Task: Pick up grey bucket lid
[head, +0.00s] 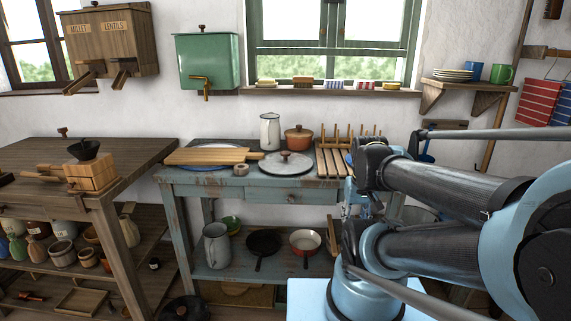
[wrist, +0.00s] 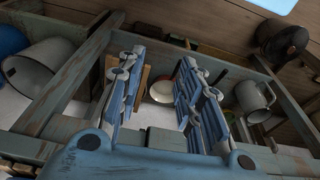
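The grey lid (head: 286,164) is a flat round disc with a dark knob. In the head view it lies on the blue-grey table, near its front edge. I do not make it out in the wrist view. In the wrist view my gripper (wrist: 158,76) has its two blue fingers spread apart with nothing between them. In the head view my arm covers the table's right end, with its wrist right of the lid and apart from it.
A grey pitcher (head: 216,245) and pans stand on the lower shelf. A pale bucket (wrist: 40,72) shows in the wrist view.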

